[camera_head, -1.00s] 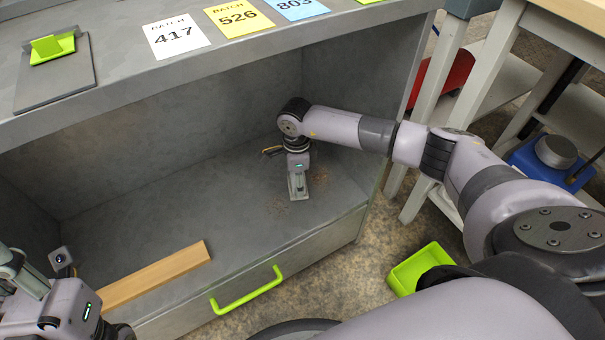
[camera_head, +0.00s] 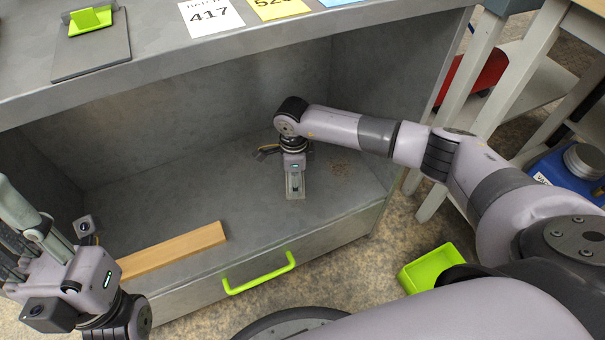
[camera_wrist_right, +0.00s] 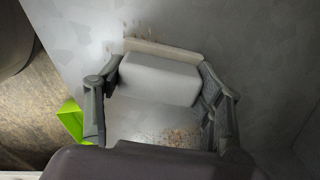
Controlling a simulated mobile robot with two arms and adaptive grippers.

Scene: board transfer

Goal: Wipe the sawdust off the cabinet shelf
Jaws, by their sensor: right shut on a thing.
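The cabinet shelf (camera_head: 226,168) is the grey floor of the open cabinet. My right gripper (camera_wrist_right: 160,75) is shut on this pale block (camera_wrist_right: 155,80), which has a beige edge and is down at the shelf. My left gripper (camera_head: 28,220) is at the far left, in front of the cabinet; its finger gap is unclear.
A wooden strip (camera_head: 175,250) lies along the shelf's front left. A green handle (camera_head: 260,275) sticks out below. The cabinet top (camera_head: 150,55) overhangs the shelf. A green bin (camera_head: 428,266) stands on the floor at right. The cabinet's right wall (camera_head: 395,75) bounds the shelf.

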